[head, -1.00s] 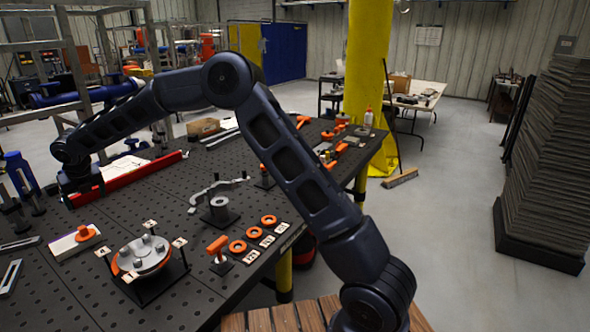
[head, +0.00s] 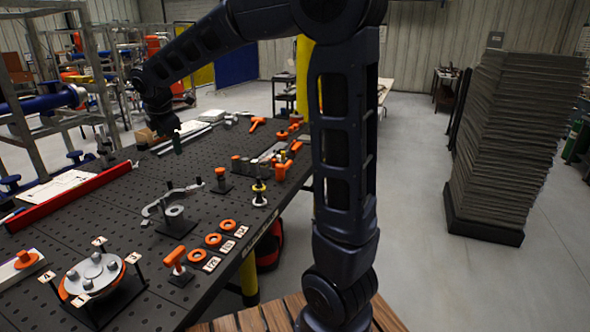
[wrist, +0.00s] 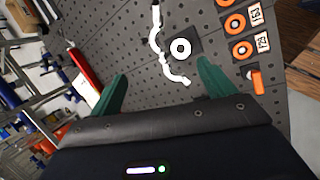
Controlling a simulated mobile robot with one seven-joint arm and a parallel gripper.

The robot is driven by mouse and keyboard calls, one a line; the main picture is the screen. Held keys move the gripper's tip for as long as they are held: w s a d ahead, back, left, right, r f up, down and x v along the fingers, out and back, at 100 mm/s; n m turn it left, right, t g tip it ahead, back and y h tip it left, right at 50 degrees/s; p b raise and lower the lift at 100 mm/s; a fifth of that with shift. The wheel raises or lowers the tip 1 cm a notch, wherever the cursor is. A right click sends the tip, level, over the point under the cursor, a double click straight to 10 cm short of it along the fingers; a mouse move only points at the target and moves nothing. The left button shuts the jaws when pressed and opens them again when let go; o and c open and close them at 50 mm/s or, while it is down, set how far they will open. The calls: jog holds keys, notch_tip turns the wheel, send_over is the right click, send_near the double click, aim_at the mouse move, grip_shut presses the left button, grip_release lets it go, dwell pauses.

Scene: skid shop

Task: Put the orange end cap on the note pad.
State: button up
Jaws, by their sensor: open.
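An orange flanged cap (head: 25,260), which looks like the end cap, sits on a white block or pad at the left edge of the head view. A flat white sheet or pad (head: 66,184) lies behind the red beam; I cannot tell for sure which white item is the note pad. My gripper (head: 172,130) hangs over the far part of the table, well away from the orange cap. In the wrist view its two green fingers (wrist: 160,85) are wide apart with nothing between them. The orange cap is not clearly visible in the wrist view.
A round fixture (head: 95,272) with numbered tags, an orange T-handle (head: 174,258), orange rings (head: 213,240) and a grey clamp-like part (head: 174,211) stand on the perforated black table. A long red beam (head: 75,198) crosses the left side. Bare tabletop lies between them.

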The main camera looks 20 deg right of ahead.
jog(key=s+d+m, duration=0.8)
jog(key=s+d, duration=0.1)
jog(key=d, duration=0.4)
jog(key=s+d+m, duration=0.8)
jog(key=d+m, duration=0.1)
jog(key=d, duration=0.4)
jog(key=s+d+f+m, duration=0.4)
jog(key=s+d+m, duration=0.1)
jog(key=s, duration=0.4)
jog(key=shift+d+f+m, duration=0.15)
jog(key=shift+d+m, duration=0.05)
jog(key=shift+m, duration=0.6)
